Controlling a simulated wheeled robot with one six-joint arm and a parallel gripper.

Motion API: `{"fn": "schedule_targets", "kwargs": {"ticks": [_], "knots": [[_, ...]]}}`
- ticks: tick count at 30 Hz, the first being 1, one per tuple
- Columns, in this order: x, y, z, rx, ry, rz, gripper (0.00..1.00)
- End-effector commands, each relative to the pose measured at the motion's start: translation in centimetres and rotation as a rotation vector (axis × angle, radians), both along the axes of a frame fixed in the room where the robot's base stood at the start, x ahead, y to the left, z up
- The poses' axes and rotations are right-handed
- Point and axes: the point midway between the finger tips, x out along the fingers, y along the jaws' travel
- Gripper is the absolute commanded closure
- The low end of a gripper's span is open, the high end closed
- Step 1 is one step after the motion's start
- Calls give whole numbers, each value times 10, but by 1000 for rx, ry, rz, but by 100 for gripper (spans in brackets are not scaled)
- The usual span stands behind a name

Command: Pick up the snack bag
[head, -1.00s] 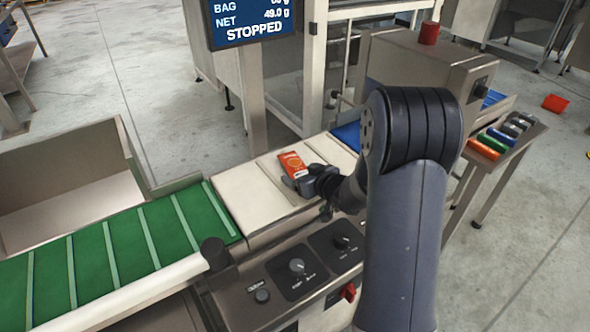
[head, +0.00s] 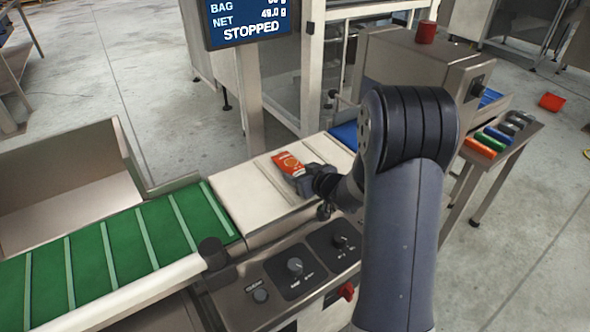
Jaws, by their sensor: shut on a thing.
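The snack bag (head: 287,161) is small and orange-red with a pale patch. It is over the pale weighing section of the conveyor, to the right of the green belt. My gripper (head: 297,176) is shut on the bag's near end, reaching in from the right. My gripper hides that end of the bag. I cannot tell whether the bag touches the surface below it.
The green cleated belt (head: 120,249) runs to the left, with an open grey bin (head: 60,184) behind it. A control panel with knobs (head: 296,266) is in front. A screen (head: 248,21) reading STOPPED stands behind. Several coloured items lie on a side shelf at right.

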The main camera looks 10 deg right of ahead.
Motion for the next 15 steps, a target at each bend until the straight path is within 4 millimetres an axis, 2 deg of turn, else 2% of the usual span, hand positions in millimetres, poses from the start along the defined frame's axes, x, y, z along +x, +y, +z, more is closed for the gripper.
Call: {"fn": "schedule_targets", "kwargs": {"ticks": [5,15], "knots": [[0,0,14,-1,-3,1,72],[0,0,81,-2,-4,0,72]]}}
